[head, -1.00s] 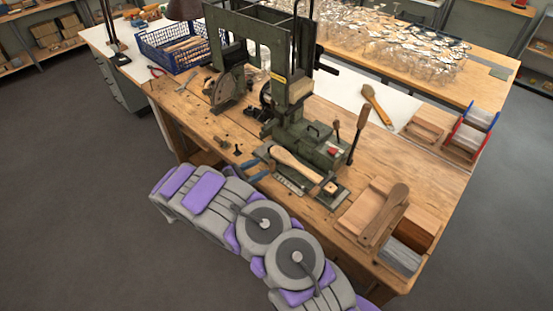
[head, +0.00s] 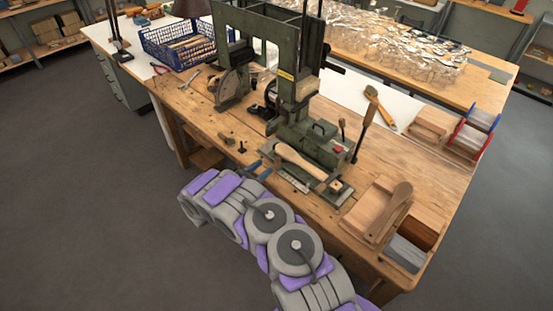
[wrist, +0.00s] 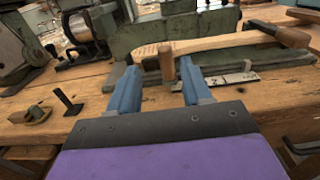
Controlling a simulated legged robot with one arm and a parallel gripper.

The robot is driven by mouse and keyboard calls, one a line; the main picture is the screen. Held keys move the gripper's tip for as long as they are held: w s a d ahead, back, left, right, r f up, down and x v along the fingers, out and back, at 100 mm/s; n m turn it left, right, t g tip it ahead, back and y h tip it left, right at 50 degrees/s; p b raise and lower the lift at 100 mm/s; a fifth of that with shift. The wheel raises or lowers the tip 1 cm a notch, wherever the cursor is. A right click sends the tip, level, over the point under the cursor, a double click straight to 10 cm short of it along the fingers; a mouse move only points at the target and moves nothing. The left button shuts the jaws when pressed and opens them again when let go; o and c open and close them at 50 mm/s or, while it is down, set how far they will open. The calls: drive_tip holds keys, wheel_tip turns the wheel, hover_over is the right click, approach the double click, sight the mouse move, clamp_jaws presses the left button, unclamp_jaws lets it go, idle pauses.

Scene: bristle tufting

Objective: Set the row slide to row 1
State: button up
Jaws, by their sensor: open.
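The green tufting machine (head: 310,135) stands on the wooden bench. A pale wooden brush body with a handle (head: 300,161) lies across its front; it also shows in the wrist view (wrist: 225,41). A small upright wooden knob (wrist: 166,62) stands in front of the brush body, seemingly the row slide's handle. A strip with number marks (wrist: 222,78) lies to its right; I cannot read the slide's row. My gripper (wrist: 160,68) is open, its blue fingers on either side of the knob in the picture. Contact cannot be told. In the head view my gripper (head: 257,168) is at the bench's front edge.
A small black post (wrist: 67,101) and a wooden piece (wrist: 32,114) lie left of my gripper. A wooden block holder (head: 380,210) stands at the bench's right. A blue crate (head: 178,45) sits at the back left.

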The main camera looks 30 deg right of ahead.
sight(275, 160)
drive_tip(key=x, duration=0.6)
drive_tip(key=s+b+x, duration=0.1)
drive_tip(key=x, duration=0.3)
drive_tip(key=shift+d+f, duration=0.2)
drive_tip(key=shift+f, duration=0.1)
drive_tip(key=shift+w+r, duration=0.1)
drive_tip(key=shift+w, duration=0.05)
drive_tip(key=shift+w+a+r, duration=0.1)
drive_tip(key=shift+a+r, duration=0.05)
drive_tip(key=shift+a, duration=0.4)
drive_tip(key=shift+d, duration=0.45)
drive_tip(key=shift+c, duration=0.2)
drive_tip(key=shift+d, duration=0.5)
drive_tip(key=c, duration=0.3)
drive_tip(key=shift+c, duration=0.7)
drive_tip(key=shift+a, duration=0.45)
clamp_jaws()
